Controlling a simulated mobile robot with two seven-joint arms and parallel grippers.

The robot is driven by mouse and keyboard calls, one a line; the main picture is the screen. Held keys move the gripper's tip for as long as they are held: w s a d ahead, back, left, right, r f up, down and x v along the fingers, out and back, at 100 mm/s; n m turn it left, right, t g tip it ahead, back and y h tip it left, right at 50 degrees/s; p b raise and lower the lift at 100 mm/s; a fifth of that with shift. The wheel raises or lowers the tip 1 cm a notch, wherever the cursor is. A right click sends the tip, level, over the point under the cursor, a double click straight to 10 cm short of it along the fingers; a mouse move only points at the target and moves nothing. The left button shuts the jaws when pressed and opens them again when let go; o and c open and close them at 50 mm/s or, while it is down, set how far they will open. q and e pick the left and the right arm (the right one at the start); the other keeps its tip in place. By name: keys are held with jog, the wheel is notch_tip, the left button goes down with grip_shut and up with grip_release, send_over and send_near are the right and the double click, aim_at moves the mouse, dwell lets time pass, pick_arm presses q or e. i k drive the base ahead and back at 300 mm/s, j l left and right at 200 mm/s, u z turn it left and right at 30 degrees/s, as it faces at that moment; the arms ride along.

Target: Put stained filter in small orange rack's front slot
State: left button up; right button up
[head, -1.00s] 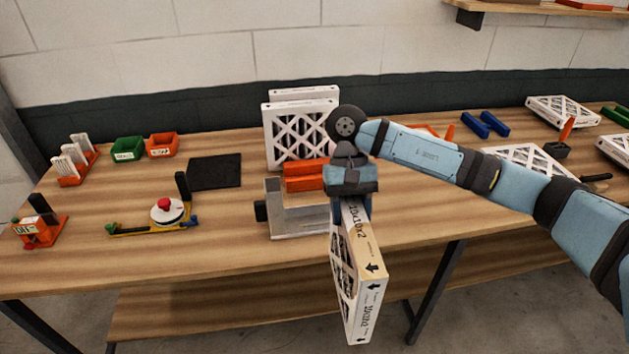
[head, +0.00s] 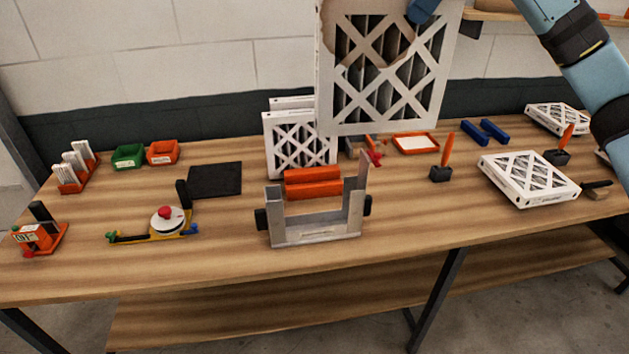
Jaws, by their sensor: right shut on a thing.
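The stained filter (head: 388,95) is a white-framed panel with a crossed lattice and a brown stain at its top left. It hangs upright in the air at the top of the head view, above the back of the bench, and its top is cut off. My right gripper (head: 424,10) is shut on it near its upper edge, mostly out of frame. Two orange bars (head: 312,190) lie side by side in front of two upright white filters (head: 292,148). They look like the orange rack, but I cannot make out its slots. My left gripper is not in view.
A grey metal cradle (head: 317,238) with black side knobs stands just in front of the orange bars. A small orange holder (head: 72,187) with white pieces is far left. A filter (head: 528,180) lies flat at right. The bench front is mostly clear.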

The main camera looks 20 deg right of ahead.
aim_at(316, 187)
jog(key=i, duration=1)
